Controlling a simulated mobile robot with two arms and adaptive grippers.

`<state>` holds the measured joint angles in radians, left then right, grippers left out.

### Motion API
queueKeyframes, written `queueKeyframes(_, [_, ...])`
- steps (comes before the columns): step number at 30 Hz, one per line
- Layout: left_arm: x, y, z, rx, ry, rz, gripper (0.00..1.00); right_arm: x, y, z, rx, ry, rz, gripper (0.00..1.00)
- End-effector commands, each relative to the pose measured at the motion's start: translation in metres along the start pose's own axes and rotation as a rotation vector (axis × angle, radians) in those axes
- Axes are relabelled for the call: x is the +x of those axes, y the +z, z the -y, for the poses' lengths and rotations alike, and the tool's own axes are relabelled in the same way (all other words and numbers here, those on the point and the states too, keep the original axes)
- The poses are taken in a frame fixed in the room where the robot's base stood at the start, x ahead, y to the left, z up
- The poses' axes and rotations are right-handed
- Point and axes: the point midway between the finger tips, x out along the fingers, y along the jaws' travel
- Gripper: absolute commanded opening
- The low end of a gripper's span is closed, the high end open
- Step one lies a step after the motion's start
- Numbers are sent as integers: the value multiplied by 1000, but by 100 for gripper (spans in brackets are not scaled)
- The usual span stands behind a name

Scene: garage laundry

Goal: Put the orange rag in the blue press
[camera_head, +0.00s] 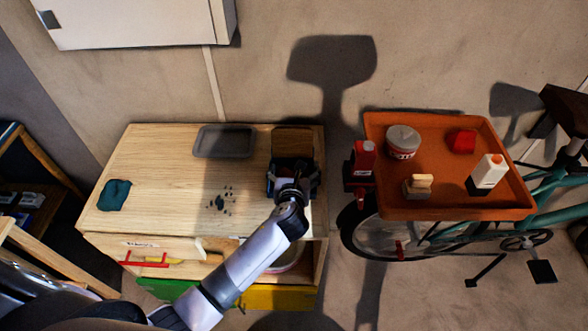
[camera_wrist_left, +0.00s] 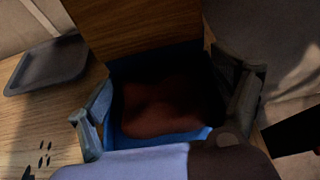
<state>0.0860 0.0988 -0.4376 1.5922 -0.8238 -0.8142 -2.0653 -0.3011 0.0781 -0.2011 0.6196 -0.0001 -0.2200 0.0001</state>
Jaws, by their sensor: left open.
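The blue press (camera_wrist_left: 136,62) is a box with blue walls, and its brown wooden lid (camera_wrist_left: 140,25) stands raised at the back. The lid also shows in the head view (camera_head: 292,141) at the bench's back right corner. The orange rag (camera_wrist_left: 162,105) lies inside the press, dark in shadow. My left gripper (camera_head: 292,178) is over the press. In the left wrist view its open fingers (camera_wrist_left: 165,120) stand at either side of the press, with the rag between them in the picture and not gripped. In the head view my gripper hides most of the press. My right gripper is not in view.
The wooden bench (camera_head: 165,170) holds a grey tray (camera_head: 224,141), a teal cloth (camera_head: 114,195) and dark spots. Its drawer with a red handle (camera_head: 150,262) is at the front. An orange rack tray (camera_head: 450,207) on a bicycle at right carries several containers and a brush.

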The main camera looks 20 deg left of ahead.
Motion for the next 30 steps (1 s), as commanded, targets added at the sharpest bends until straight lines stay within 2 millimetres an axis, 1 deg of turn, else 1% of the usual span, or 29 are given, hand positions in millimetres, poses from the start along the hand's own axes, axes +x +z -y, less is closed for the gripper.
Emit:
queueKeyframes(5, [-2, 4, 0, 0, 0, 1, 86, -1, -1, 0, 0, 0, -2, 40])
queueKeyframes(8, [-12, 2, 0, 1, -2, 1, 86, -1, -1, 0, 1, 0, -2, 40])
queueKeyframes(11, [-30, 2, 1, 0, -3, 0, 86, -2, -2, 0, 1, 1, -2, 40])
queueKeyframes(18, [-82, 1, 0, 0, -2, -1, 86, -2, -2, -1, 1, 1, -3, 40])
queueKeyframes(21, [-99, 2, 0, 0, -1, 0, 86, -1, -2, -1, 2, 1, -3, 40])
queueKeyframes(25, [-114, 2, 0, 0, -1, 0, 86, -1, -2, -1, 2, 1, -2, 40])
queueKeyframes(30, [-121, 3, 0, 0, 1, 1, 86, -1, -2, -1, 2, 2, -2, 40])
